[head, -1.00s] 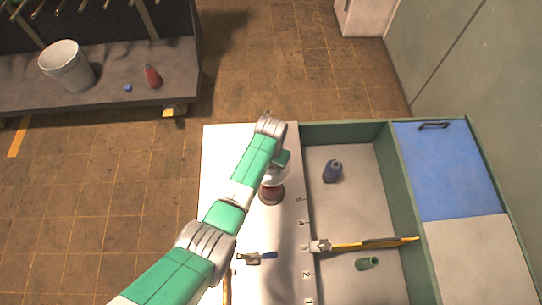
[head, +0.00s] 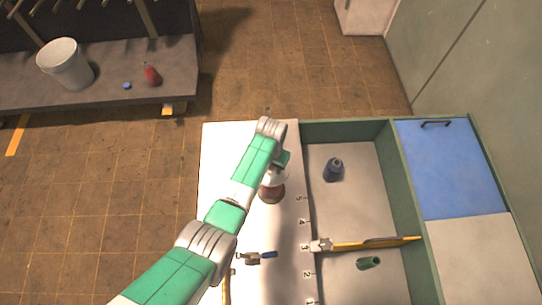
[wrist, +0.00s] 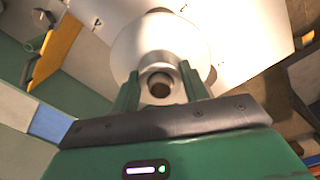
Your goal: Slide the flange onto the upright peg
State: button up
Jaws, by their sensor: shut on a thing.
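In the wrist view, my gripper (wrist: 160,78) is shut on the pale flange (wrist: 160,35): its two green fingers grip the narrow hub. The wide round disc lies beyond the fingers, and the hub's open bore shows a dark brown inside. In the head view, the flange (head: 273,177) shows partly beside my gripper (head: 281,162), above the white worktop. A reddish-brown round thing (head: 271,193) is just below it; it may be the peg's base. The upright peg cannot be made out clearly, and whether the flange is around it cannot be told.
A dark blue bottle (head: 333,170) and a green cup-like piece (head: 368,263) lie in the tray to the right. A yellow-handled tool (head: 370,243) crosses the tray.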

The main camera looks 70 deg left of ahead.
jog(key=shift+f+b, duration=1.2)
jog(key=shift+f, duration=0.3)
jog(key=o, duration=1.4)
jog(key=shift+r, duration=0.1)
jog(key=shift+c, duration=0.2)
notch_tip(320, 180, up, 8)
jog(key=shift+f+p, duration=0.1)
jog(key=shift+p, duration=0.95)
